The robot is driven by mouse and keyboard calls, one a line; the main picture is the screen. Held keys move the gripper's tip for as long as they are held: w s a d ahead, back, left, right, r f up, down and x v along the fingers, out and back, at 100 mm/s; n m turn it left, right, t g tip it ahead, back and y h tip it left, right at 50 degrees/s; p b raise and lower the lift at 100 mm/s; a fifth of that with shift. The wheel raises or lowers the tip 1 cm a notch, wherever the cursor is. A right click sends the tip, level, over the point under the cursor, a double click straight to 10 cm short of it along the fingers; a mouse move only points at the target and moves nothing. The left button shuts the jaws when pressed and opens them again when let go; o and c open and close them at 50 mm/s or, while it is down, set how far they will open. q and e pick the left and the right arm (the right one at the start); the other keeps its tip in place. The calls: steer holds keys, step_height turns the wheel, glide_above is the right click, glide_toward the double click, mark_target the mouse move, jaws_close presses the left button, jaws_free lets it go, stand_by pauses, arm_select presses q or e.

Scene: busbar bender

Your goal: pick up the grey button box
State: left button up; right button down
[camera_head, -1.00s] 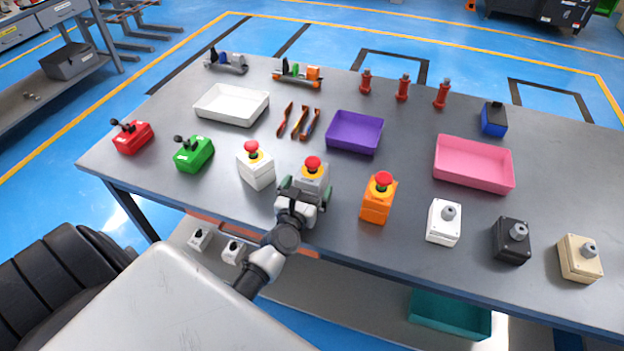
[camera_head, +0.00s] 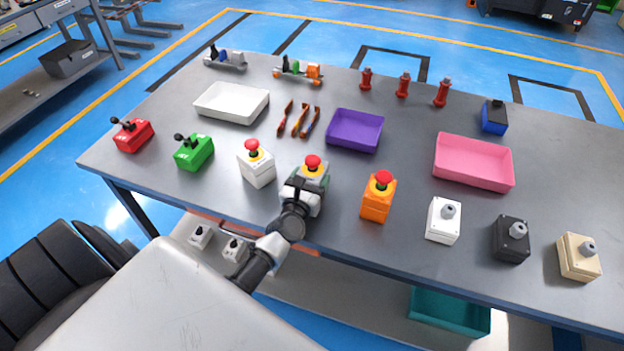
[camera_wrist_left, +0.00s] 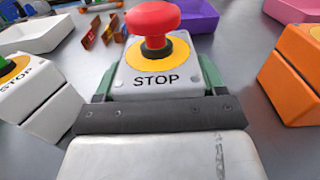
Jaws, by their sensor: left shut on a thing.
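The grey button box (camera_head: 318,172) has a red mushroom button on a yellow disc. It is near the table's front edge, between a white and an orange button box. My left gripper (camera_head: 306,182) is around it from the front and shut on its sides. In the left wrist view the box top (camera_wrist_left: 155,78) reads STOP, and green finger pads (camera_wrist_left: 158,84) flank it left and right. The lower part of the box is hidden by the gripper, so I cannot tell whether it touches the table. My right gripper is not in view.
The white button box (camera_head: 257,168) stands close on the left and the orange one (camera_head: 377,203) on the right. Behind are a purple tray (camera_head: 355,143), a white tray (camera_head: 232,118) and several orange-and-dark tools (camera_head: 299,120). A pink tray (camera_head: 473,176) is farther right.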

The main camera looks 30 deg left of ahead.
mark_target(311, 166)
arm_select(q)
steer(key=shift+r+p, duration=0.45)
steer(key=shift+r, duration=0.05)
step_height(311, 166, up, 4)
steer(key=p, duration=0.3)
steer(key=shift+f, duration=0.2)
steer(key=s+d+r+p, duration=0.3)
steer(key=d+r+p, duration=0.3)
steer(key=d, duration=0.5)
steer(key=shift+s+r, duration=0.25)
steer(key=shift+s, duration=0.1)
